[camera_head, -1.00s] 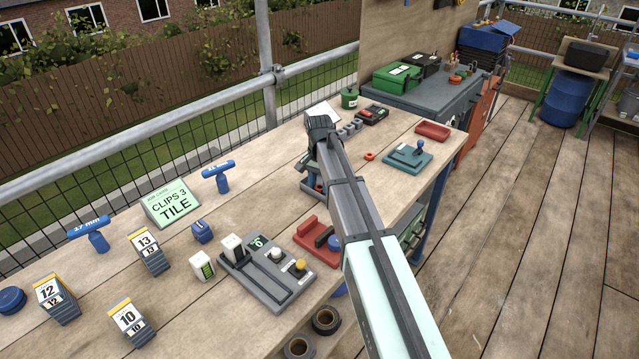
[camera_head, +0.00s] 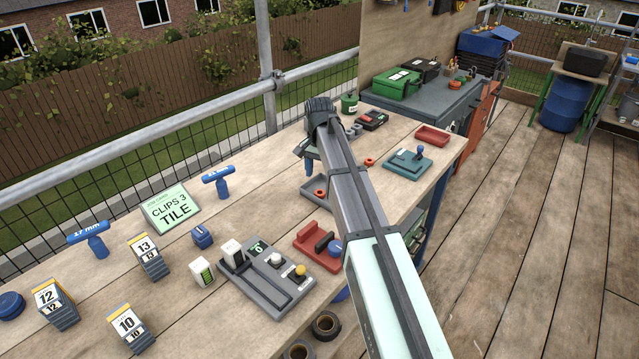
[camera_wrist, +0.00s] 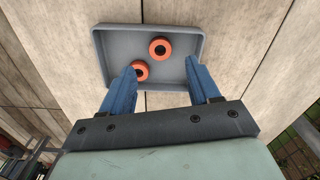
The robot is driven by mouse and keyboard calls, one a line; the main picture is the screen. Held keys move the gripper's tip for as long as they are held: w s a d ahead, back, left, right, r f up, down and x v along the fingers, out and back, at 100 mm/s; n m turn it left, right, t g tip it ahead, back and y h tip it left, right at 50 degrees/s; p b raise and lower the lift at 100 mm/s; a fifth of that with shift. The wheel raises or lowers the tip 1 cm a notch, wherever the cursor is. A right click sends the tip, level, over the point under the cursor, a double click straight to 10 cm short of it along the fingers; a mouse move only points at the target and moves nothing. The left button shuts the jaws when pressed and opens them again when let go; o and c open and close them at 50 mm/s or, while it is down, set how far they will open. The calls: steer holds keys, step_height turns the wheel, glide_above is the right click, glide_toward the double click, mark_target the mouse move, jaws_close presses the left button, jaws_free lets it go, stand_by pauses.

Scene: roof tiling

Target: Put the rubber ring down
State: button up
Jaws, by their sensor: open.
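Two orange rubber rings lie in a shallow grey tray (camera_wrist: 212,45) in the wrist view. One ring (camera_wrist: 160,48) is near the tray's middle; the other ring (camera_wrist: 140,70) is close to my left finger, near the tray's lower edge. My gripper (camera_wrist: 160,67) is open above the tray, its blue fingers wide apart with nothing held between them. In the head view the tray (camera_head: 326,206) is partly hidden by my arm, and one ring (camera_head: 320,193) shows in it. Another small red ring (camera_head: 369,161) lies on the bench beyond my arm.
A teal plate with a blue knob (camera_head: 408,163) and a red tray (camera_head: 432,135) stand to the right. Bare bench lies between them.

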steer(key=shift+r, duration=2.7)
